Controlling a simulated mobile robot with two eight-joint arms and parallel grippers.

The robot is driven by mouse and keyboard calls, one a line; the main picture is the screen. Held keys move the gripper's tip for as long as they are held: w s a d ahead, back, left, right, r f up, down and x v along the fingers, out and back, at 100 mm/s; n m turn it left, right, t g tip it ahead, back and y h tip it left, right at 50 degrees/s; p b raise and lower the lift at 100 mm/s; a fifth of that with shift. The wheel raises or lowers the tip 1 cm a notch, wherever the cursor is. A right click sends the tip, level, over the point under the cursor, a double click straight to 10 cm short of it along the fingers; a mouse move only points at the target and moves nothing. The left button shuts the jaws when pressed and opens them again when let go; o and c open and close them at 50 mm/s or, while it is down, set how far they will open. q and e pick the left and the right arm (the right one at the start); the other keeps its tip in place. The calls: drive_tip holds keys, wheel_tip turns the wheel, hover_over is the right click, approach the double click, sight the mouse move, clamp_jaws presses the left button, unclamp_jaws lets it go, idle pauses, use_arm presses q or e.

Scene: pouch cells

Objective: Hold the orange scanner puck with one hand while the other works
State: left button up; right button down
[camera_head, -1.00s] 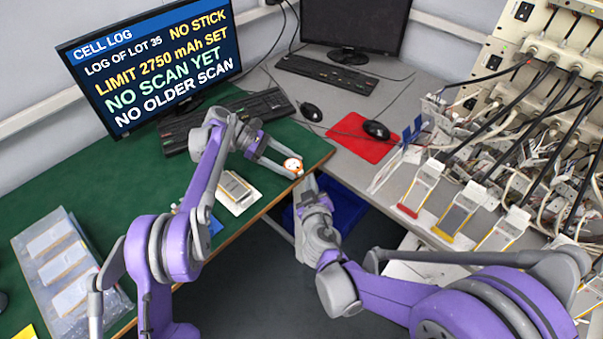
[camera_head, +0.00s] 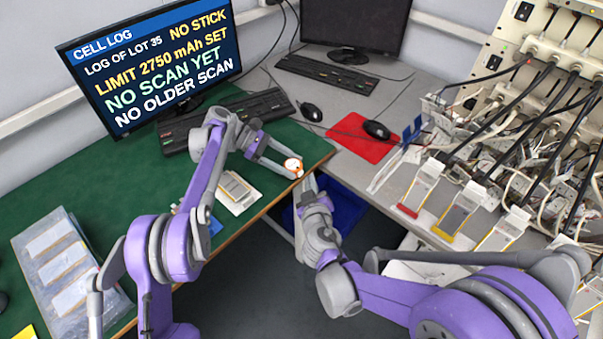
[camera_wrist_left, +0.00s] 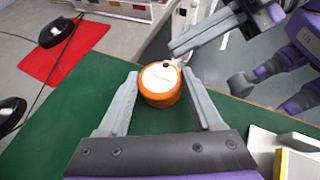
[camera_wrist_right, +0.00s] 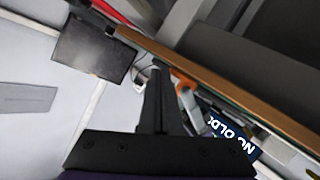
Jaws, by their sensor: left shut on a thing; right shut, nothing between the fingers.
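The orange scanner puck (camera_head: 293,165) with a white top is at the right corner of the green bench. In the left wrist view the puck (camera_wrist_left: 160,85) sits between the fingers of my left gripper (camera_wrist_left: 158,92), which is shut on it. My right gripper (camera_head: 301,178) is shut and empty, its tips close to the puck's near side. In the left wrist view a right fingertip is beside the puck's white top; I cannot tell if they touch. In the right wrist view the shut fingers (camera_wrist_right: 155,75) are in front, with some orange (camera_wrist_right: 184,84) beside them.
A monitor (camera_head: 150,60) shows "NO SCAN YET" and "NO STICK". A tray of pouch cells (camera_head: 28,232) lies at left, and a white holder with a cell (camera_head: 240,203) near the bench edge. Wired cell racks (camera_head: 520,150) crowd the right. A red mat (camera_head: 345,150) holds a mouse.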

drive_tip(key=shift+w+a, duration=0.3)
drive_tip(key=shift+w+a, duration=0.3)
idle(1.1)
drive_tip(key=shift+s+d, duration=0.6)
drive_tip(key=shift+s, duration=0.05)
drive_tip(key=shift+d, duration=0.1)
drive_tip(key=s+d, duration=0.3)
drive_tip(key=shift+s+d, duration=0.2)
drive_tip(key=shift+s, duration=0.05)
idle(0.7)
